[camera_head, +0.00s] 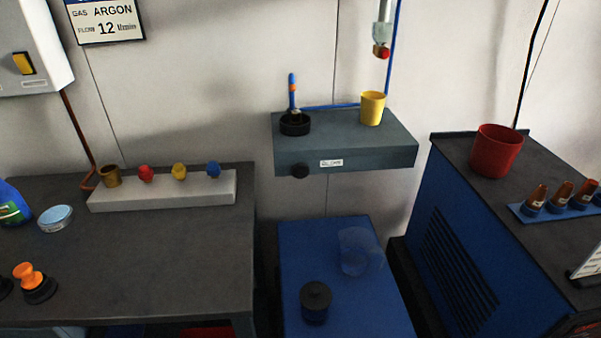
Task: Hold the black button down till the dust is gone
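A round black button (299,170) sits on the front face of a grey wall-mounted box (350,150), left of a small white label (331,163) whose text I cannot read surely. Nothing touches the button. On top of the box, a blue-tipped upright piece (292,92) stands in a black ring-like holder (295,124). A yellow cup (372,108) stands on the right of the box top. I cannot make out any dust. Neither of my grippers shows in the head view.
A blue surface (300,240) below the box bears a black lidded jar (316,300) and a clear vessel (356,252). A red-ended fitting (382,50) hangs above the cup. A dark bench (150,265) is left; a blue cabinet (455,265) with a red pot (496,150) is right.

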